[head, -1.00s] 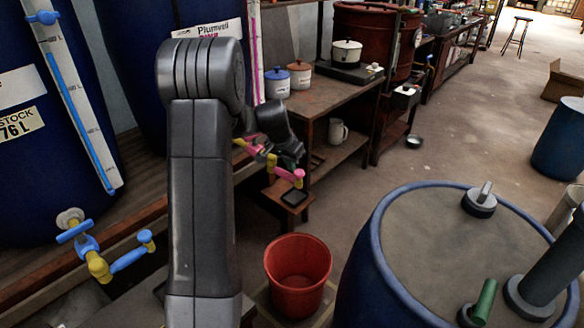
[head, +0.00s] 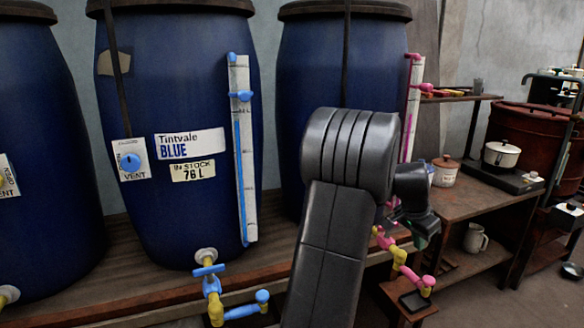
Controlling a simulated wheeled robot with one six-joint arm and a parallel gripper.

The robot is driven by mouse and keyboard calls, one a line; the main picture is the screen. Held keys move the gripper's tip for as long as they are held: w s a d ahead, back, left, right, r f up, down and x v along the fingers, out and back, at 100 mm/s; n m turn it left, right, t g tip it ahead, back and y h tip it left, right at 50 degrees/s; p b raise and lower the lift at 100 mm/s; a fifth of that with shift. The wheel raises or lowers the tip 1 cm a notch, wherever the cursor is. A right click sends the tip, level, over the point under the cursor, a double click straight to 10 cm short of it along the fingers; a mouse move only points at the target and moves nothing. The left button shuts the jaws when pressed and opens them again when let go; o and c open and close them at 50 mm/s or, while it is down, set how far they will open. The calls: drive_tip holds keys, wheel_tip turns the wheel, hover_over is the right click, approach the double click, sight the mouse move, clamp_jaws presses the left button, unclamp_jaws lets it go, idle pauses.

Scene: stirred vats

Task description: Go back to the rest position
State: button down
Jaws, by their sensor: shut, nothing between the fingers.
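My gripper (head: 420,238) shows small and dark at the end of my arm, right of the arm's large grey joint. It is shut and holds nothing. It appears close to the pink and yellow tap (head: 401,262), in front of the right-hand blue vat (head: 296,105); whether they touch cannot be told. My raised arm hides part of that vat and of the shelf.
The Tintvale Blue vat (head: 185,95) stands on a wooden bench (head: 150,290), with a blue and yellow tap (head: 212,290) jutting out. A small stand (head: 409,303) sits below the pink tap. A side table (head: 465,203) holds pots at right.

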drive_tip(key=b+x, duration=0.1)
drive_tip(key=x, duration=1.2)
drive_tip(key=shift+f+b, duration=0.3)
drive_tip(key=shift+f, duration=0.1)
drive_tip(key=shift+w+d, duration=0.1)
drive_tip(key=p+v, duration=0.2)
drive_tip(key=v, duration=1.1)
drive_tip(key=b+x, duration=0.2)
drive_tip(key=x, duration=1.1)
drive_tip(key=w+d+r+n+t+y+p, duration=0.1)
drive_tip(key=w+d+r+n+p, duration=0.3)
drive_tip(key=w+d+n+p, duration=0.1)
drive_tip(key=shift+w+r+n+t+p, duration=0.25)
drive_tip(key=shift+w+n+t+p, duration=0.2)
drive_tip(key=shift+n, duration=0.15)
